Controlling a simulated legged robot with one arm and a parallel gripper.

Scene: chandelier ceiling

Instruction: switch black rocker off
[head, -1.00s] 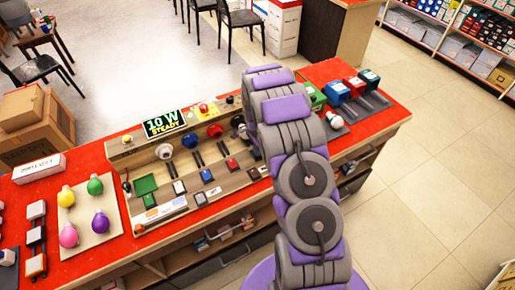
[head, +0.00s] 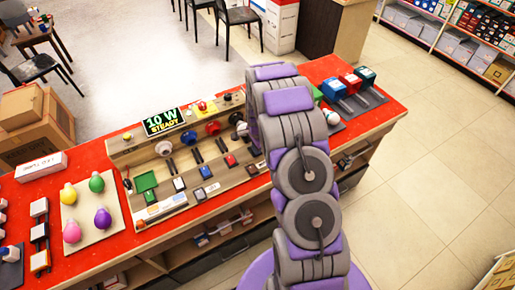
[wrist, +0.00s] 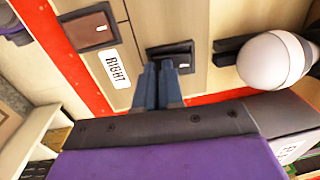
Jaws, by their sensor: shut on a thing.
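The black rocker (wrist: 170,57) sits in a dark frame on the wooden panel, at the centre of the wrist view. My gripper (wrist: 158,72) has its two blue-grey fingers close together at the near edge of this rocker and appears shut on it. The fingers cover part of its near side, so its exact tilt is hard to tell. A small white mark shows on its right part. In the head view my arm hides the gripper and the black rocker.
A brown rocker (wrist: 90,28) and a "RIGHT" label (wrist: 114,69) lie left of the black rocker. A white bulb (wrist: 275,60) stands close on the right.

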